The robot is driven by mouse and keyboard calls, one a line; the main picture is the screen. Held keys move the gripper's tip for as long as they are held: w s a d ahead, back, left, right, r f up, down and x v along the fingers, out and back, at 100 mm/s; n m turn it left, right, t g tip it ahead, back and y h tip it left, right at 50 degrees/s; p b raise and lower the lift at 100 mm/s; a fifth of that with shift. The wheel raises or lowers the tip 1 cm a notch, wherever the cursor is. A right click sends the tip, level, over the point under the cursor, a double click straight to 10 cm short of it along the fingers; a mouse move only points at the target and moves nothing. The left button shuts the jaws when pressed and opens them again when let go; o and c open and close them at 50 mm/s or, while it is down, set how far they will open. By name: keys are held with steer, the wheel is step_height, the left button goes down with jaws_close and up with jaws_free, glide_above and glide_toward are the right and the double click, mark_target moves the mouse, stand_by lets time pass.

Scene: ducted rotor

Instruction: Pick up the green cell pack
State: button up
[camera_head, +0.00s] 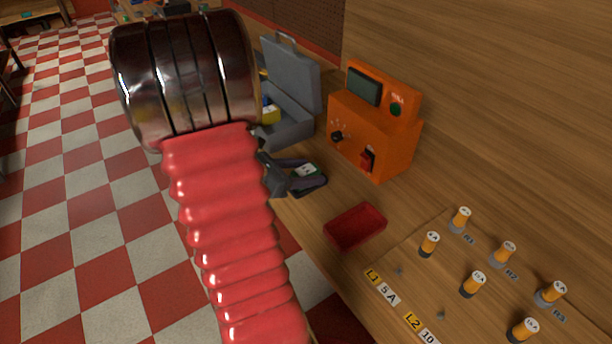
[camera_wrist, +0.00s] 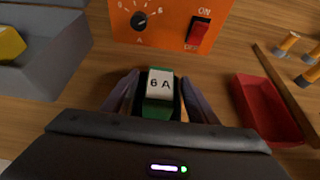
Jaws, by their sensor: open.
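The green cell pack (camera_wrist: 158,98) has a white label reading "6 A" and shows between my gripper's two fingers in the wrist view. My gripper (camera_wrist: 157,92) is open, with one dark finger on each side of the pack. I cannot tell whether either finger touches it. In the head view, my gripper (camera_head: 310,176) is over the wooden bench, and the pack (camera_head: 305,170) shows small between its fingers. The lower part of the pack is partly hidden by the gripper body.
An orange tester (camera_head: 385,135) with a red switch stands just behind. A red tray (camera_head: 356,227) lies to the right, and an open grey case (camera_head: 287,127) with something yellow in it stands to the left. Several orange-and-white cylinders (camera_head: 472,284) stand at the front right.

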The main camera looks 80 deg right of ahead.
mark_target(306, 170)
steer(key=shift+c, duration=0.7)
steer(key=c, duration=1.1)
steer(key=shift+c, duration=0.2)
steer(key=shift+r, duration=5.05)
